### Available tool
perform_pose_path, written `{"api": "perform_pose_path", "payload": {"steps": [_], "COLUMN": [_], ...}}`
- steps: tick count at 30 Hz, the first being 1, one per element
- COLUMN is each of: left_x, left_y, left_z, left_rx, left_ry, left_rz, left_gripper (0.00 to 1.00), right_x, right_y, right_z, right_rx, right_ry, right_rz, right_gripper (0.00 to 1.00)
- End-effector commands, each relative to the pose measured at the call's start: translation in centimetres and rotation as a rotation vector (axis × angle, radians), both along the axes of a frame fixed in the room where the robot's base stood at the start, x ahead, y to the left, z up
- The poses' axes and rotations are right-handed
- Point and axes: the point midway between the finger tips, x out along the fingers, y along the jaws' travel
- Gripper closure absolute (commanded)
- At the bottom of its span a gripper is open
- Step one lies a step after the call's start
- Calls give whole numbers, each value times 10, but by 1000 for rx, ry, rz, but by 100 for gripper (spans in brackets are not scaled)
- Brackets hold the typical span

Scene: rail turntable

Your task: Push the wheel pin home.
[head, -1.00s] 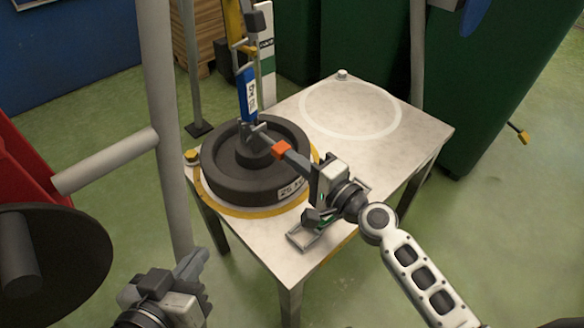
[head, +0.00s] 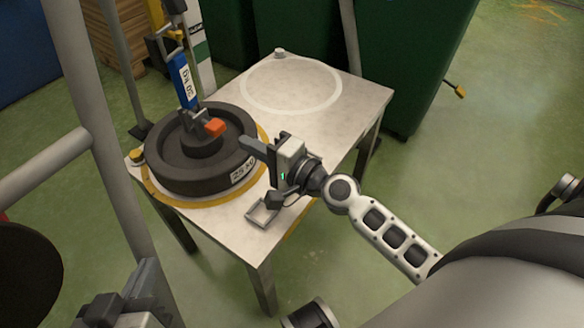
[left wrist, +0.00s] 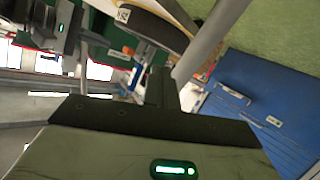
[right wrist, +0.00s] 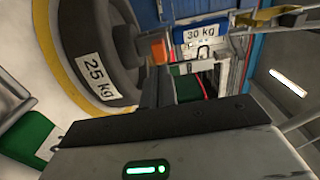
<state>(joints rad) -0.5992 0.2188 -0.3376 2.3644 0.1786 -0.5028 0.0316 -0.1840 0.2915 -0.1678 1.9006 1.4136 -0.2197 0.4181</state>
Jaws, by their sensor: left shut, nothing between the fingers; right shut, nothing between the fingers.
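A dark wheel (head: 165,172) marked 25 kg lies flat inside a yellow ring on the table; it also shows in the right wrist view (right wrist: 85,35). An orange pin head (head: 215,127) shows at the wheel's raised hub and also in the right wrist view (right wrist: 157,47). How deep the pin sits cannot be told. My right gripper (head: 245,142) is shut and empty, at the wheel's right side, apart from the pin head. My left gripper (head: 148,268) is shut and empty at the lower left, well away from the wheel.
A blue hoist piece (head: 186,86) marked 30 kg stands over the hub. The white table (head: 330,125) has an empty white ring at the back. A small metal tray (head: 262,213) lies near the front. Grey posts (head: 90,120) rise at the left. Green bins (head: 420,60) stand behind.

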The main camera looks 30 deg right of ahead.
Motion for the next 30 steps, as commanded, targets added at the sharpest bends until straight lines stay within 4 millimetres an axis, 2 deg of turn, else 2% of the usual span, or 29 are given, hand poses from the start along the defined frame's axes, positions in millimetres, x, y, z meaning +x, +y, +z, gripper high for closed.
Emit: {"api": "perform_pose_path", "payload": {"steps": [1,6,12,18,30], "left_x": [0,-1,2,2,3], "left_y": [-1,-5,-9,-10,-11], "left_z": [-1,2,8,13,17], "left_rx": [-8,-70,-140,-170,-182], "left_ry": [-11,-33,-49,-49,-56], "left_rz": [-1,-8,-14,-14,-8], "left_gripper": [100,100,100,100,100], "right_x": [-14,-48,-73,-80,-80], "right_y": [-6,-22,-34,-37,-37], "right_z": [-5,-6,-4,-1,-1], "right_rx": [-4,-4,-2,-1,0], "right_ry": [4,4,2,2,2], "right_rz": [2,4,3,3,3], "right_gripper": [100,100,100,100,100]}}
